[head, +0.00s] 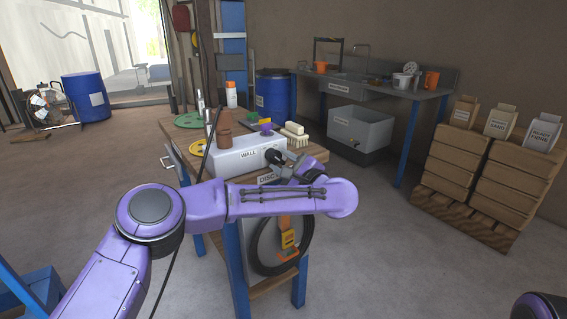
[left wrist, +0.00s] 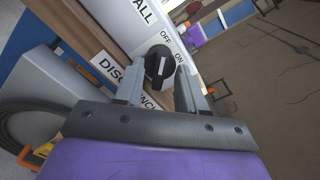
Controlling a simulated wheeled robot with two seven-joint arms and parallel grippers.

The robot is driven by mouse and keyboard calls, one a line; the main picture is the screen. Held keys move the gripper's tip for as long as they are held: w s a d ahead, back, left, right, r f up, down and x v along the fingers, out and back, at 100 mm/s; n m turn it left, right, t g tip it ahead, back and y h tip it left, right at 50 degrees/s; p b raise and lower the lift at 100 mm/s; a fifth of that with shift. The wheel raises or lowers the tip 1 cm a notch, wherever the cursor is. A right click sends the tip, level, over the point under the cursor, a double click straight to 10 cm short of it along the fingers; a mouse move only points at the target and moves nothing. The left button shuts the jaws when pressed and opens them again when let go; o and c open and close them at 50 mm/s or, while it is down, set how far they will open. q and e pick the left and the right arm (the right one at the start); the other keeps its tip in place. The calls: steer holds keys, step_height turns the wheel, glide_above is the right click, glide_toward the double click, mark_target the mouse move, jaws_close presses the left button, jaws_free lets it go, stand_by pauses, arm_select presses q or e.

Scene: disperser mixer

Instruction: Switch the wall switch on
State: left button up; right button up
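The wall switch is a black rotary knob (left wrist: 158,66) on a white box labelled WALL (head: 238,155), which sits on the workbench. In the left wrist view the knob has a pale pointer line, with OFF and ON printed beside it; I cannot tell for sure which mark it points to. In the head view the knob (head: 273,156) is on the box's right end. My left gripper (left wrist: 159,72) is open, its two fingers apart on either side of the knob; contact cannot be told. In the head view my left gripper (head: 287,168) is partly hidden by my arm. My right gripper is out of view.
The wooden workbench (head: 183,165) also holds brown pots, a bottle (head: 231,94) and a brush (head: 295,134). A DISC label shows below the box. A coiled black hose (head: 308,245) hangs below. A sink table and stacked crates (head: 455,165) stand to the right.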

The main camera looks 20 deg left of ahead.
arm_select(q)
jaws_close()
steer(key=shift+m, duration=0.4)
steer(key=m, duration=0.3)
steer(key=shift+b, duration=0.35)
steer(key=m, duration=0.3)
steer(key=shift+d+r+m, duration=0.1)
steer(key=shift+m, duration=0.3)
steer(key=m+p, duration=0.2)
steer(key=m, duration=0.3)
steer(key=shift+w, duration=0.1)
steer(key=m+p, duration=0.2)
steer(key=m, duration=0.3)
steer(key=shift+f+m+p, duration=0.2)
steer(key=shift+m+p, duration=0.1)
